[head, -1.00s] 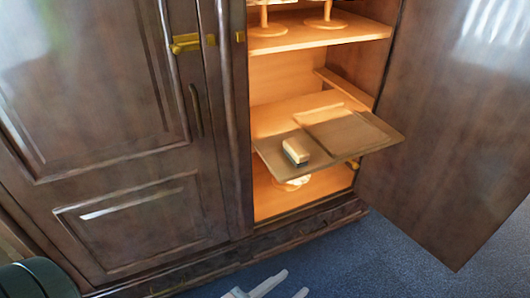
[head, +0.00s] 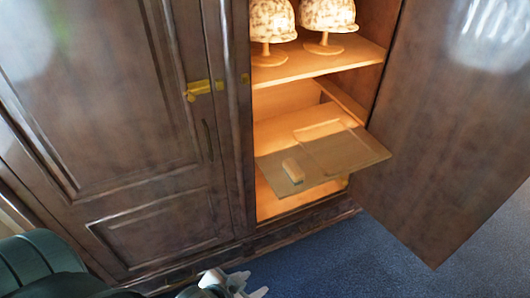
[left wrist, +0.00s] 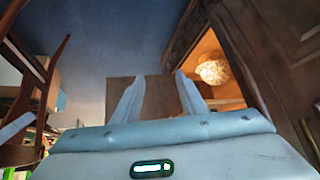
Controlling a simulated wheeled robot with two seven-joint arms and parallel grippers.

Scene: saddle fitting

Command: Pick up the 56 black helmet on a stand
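Two mottled white-and-brown helmets, a left one (head: 272,20) and a right one (head: 327,14), sit on wooden stands on the upper shelf of the open cabinet in the head view. Neither looks black, and I can read no size mark. A mottled round helmet (left wrist: 213,70) also shows in the left wrist view inside the lit cabinet; I cannot tell which one it is. My left gripper (head: 250,284) is low in front of the cabinet, well below the helmets. In the left wrist view its fingers (left wrist: 159,76) are apart with nothing between them. My right gripper is not in view.
A pull-out shelf (head: 345,152) juts from the cabinet below the helmets, with a small brush-like block (head: 293,171) on it. The right door (head: 450,120) stands open; the left door (head: 130,130) is shut. Blue carpet (head: 310,262) in front is clear.

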